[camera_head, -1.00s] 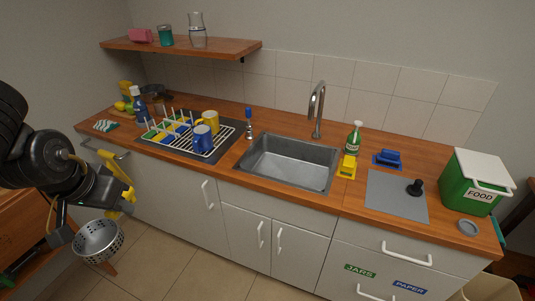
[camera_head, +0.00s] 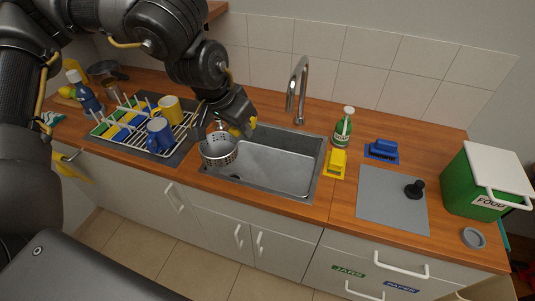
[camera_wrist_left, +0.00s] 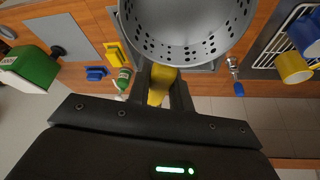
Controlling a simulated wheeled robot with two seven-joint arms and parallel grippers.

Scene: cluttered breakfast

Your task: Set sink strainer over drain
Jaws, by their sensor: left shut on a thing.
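The sink strainer is a perforated grey metal bowl (camera_head: 219,152), which fills the top of the left wrist view (camera_wrist_left: 185,30). My left gripper (camera_head: 240,122) is shut on its yellow grip piece, which shows between the fingers in the left wrist view (camera_wrist_left: 162,86). The strainer is over the left end of the steel sink (camera_head: 285,172) in the head view, near the front-left rim. I cannot tell how high it is above the basin. My right gripper is out of view.
A dish rack with mugs (camera_head: 160,134) stands close left of the sink. The faucet (camera_head: 297,85) rises behind it. A grey mat (camera_head: 385,200) and green food bin (camera_head: 480,185) are further right.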

